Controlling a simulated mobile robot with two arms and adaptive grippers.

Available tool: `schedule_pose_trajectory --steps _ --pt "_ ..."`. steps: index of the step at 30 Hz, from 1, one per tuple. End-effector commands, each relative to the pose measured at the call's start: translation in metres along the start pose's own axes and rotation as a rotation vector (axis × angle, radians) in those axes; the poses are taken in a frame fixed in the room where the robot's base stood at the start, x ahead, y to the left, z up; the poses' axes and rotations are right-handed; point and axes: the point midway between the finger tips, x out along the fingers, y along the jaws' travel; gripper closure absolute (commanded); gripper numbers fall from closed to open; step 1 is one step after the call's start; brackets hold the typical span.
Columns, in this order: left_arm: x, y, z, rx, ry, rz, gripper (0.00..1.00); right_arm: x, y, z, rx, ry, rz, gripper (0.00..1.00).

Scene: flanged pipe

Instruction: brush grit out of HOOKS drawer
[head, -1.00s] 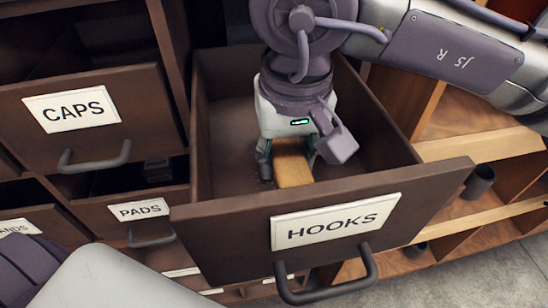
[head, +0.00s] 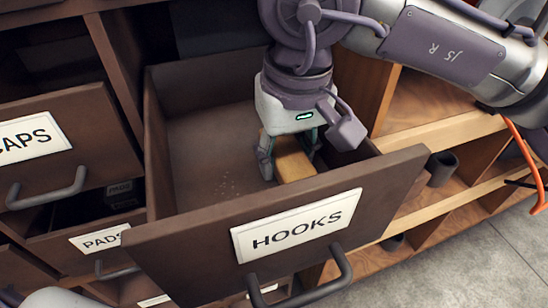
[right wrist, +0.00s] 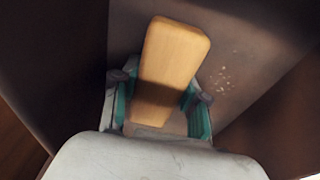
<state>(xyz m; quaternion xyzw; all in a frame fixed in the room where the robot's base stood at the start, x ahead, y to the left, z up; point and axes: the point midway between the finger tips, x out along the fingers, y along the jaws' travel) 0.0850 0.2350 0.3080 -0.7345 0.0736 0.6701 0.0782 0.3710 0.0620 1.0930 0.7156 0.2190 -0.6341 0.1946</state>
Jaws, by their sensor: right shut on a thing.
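The HOOKS drawer (head: 190,246) is pulled out, with its white label on the front panel. My right gripper (head: 290,150) reaches down into its right part, near the front panel. It is shut on a tan wooden block-shaped brush (head: 293,166), which also shows between the fingers in the right wrist view (right wrist: 176,55). Any bristles are hidden. Pale grit (head: 228,188) lies scattered on the drawer floor left of the gripper; it also shows in the right wrist view (right wrist: 222,78), beside the brush. My left gripper is not in view.
The CAPS drawer (head: 85,120) and the PADS drawer (head: 60,250) stand partly open on the left. Wooden shelves (head: 430,125) with a dark cup (head: 442,168) are on the right. An orange curved object (head: 528,165) is at the right edge. Grey floor (head: 480,260) shows at lower right.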

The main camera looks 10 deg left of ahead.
Motion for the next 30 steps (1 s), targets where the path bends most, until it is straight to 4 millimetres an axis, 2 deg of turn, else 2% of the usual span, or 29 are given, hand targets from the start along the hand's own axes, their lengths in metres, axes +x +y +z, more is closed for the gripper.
schedule_pose_trajectory --steps 5,30 --pt "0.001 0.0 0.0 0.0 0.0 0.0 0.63 0.0 0.003 0.0 -0.001 0.001 -0.001 1.0" --pt "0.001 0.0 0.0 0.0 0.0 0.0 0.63 0.002 -0.044 0.001 -0.003 -0.002 0.0 1.0"
